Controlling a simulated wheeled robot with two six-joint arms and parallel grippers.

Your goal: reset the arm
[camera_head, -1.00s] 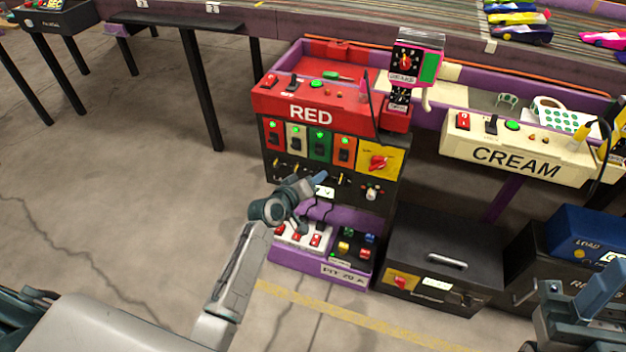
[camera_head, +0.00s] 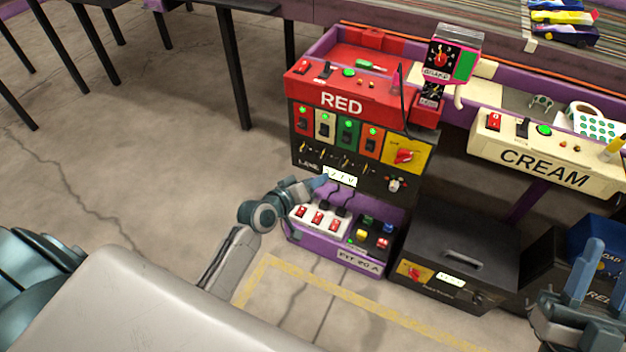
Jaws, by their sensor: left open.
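My left arm's teal gripper (camera_head: 318,183) is near the left front edge of the red station (camera_head: 341,103), by the gap between its black switch panel (camera_head: 352,160) and the purple lower tray (camera_head: 312,237). It is small and seen from behind, and its fingertips point right. It is open, and no object shows in it. My right gripper (camera_head: 588,275) is at the bottom right corner, with a blue finger pointing up; its jaw gap is unclear.
The white power strip (camera_head: 318,216) with red switches lies in the tray just below my left gripper. A black box (camera_head: 455,255) stands to the right. The cream station (camera_head: 540,165) is further right. The floor at left (camera_head: 150,160) is clear.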

